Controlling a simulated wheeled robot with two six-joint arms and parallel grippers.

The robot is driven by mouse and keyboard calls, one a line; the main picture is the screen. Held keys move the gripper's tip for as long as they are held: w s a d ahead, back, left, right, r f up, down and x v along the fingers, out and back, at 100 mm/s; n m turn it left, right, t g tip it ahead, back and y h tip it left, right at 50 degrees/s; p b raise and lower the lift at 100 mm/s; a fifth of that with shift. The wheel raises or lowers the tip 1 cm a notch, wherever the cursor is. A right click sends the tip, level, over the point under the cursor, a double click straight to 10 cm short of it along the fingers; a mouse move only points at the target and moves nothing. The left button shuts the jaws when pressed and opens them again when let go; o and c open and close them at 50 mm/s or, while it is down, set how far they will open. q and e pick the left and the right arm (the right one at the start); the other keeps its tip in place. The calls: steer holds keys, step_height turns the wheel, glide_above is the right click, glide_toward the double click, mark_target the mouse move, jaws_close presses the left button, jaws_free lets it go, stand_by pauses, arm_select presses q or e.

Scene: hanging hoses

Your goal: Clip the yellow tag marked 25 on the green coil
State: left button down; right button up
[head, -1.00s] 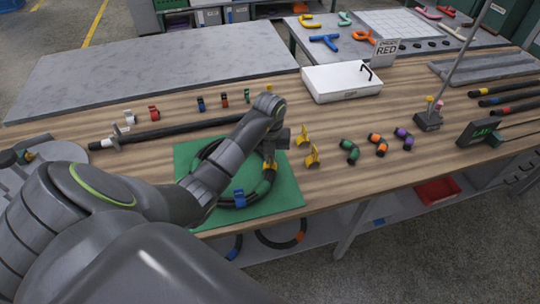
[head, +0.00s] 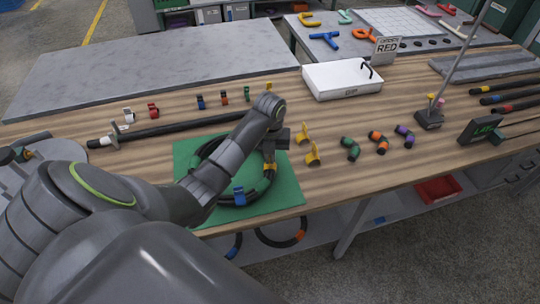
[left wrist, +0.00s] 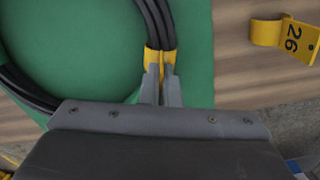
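A black hose coil (head: 272,178) lies on a green mat (head: 285,203), with a blue clip (head: 239,196) on its near side. My left gripper (head: 269,158) is over the coil's right side. In the left wrist view its fingertips (left wrist: 161,75) are close together on a yellow tag (left wrist: 154,56), which sits across the black hose strands (left wrist: 155,20). The number on this tag is not visible. Another yellow tag, marked 26 (left wrist: 291,37), lies on the wood to the right. The head view shows two loose yellow tags (head: 303,132) (head: 313,154) beside the mat. My right gripper is out of view.
Green (head: 350,149), orange (head: 378,142) and purple (head: 404,136) banded hose pieces lie right of the tags. A white box (head: 342,82) stands behind them. A straight black hose (head: 180,128) and small coloured clips lie behind the mat. A stand (head: 430,119) is farther right.

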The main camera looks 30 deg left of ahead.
arm_select(q)
steer(key=c, duration=1.6)
jaws_free()
steer(key=shift+r, duration=0.35)
step_height(320, 180, up, 5)
steer(key=shift+r+p, duration=0.15)
steer(key=shift+p, duration=0.25)
step_height(320, 180, up, 11)
steer(key=p, duration=1.1)
steer(key=shift+r, duration=0.2)
steer(key=shift+s+f, duration=0.1)
